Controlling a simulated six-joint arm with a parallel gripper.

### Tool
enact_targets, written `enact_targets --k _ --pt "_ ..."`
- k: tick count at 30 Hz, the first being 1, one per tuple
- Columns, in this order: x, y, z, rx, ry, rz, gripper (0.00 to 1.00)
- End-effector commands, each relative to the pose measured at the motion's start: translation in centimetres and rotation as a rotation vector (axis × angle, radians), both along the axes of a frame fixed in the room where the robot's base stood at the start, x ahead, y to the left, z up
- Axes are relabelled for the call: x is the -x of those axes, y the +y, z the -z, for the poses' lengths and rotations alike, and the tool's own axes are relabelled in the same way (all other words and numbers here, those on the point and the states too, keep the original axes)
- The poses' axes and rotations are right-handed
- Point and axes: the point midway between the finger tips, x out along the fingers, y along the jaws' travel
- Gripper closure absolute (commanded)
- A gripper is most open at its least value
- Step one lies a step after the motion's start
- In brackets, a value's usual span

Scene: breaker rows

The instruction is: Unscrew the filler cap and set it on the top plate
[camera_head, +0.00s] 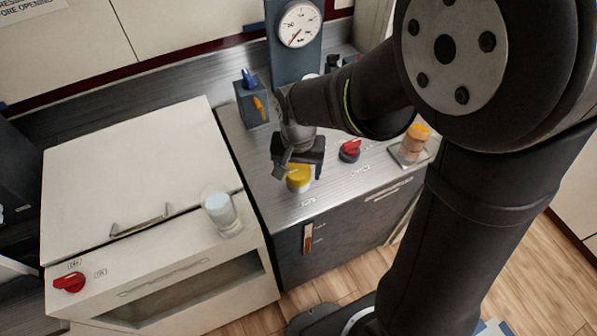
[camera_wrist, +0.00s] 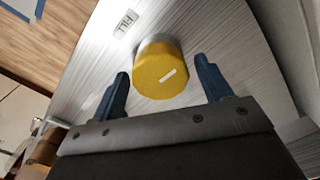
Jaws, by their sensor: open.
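The yellow filler cap (camera_head: 299,177) sits on its neck on the brushed metal top plate (camera_head: 262,185). In the wrist view the cap (camera_wrist: 162,72) is round with a white mark on its face, beside a label reading FILL. My gripper (camera_head: 300,168) is over the cap in the head view, partly hiding it. In the wrist view my gripper (camera_wrist: 162,82) is open, with one blue finger to each side of the cap. Gaps show between the fingers and the cap, and I cannot tell their exact height against it.
A red knob (camera_head: 349,151) and an orange-topped container (camera_head: 414,140) stand right on the plate. A grey box with a blue knob (camera_head: 251,98) and a gauge (camera_head: 299,25) stand behind. A white cabinet (camera_head: 140,170) with a clear cup (camera_head: 220,208) is left. Bare plate lies around the cap.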

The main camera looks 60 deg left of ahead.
Motion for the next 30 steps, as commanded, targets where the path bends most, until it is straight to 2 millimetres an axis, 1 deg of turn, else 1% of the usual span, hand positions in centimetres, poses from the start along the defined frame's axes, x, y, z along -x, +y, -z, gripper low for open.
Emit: enact_targets --k 9,15,19,29,30 --pt "0.0 0.0 0.0 0.0 0.0 0.351 0.29" --pt "0.0 0.0 0.0 0.0 0.0 0.54 0.29" --pt "0.0 0.0 0.0 0.0 0.0 0.586 0.29" --pt "0.01 0.0 0.0 0.0 0.0 0.586 0.29" --pt "0.01 0.0 0.0 0.0 0.0 0.586 0.36"
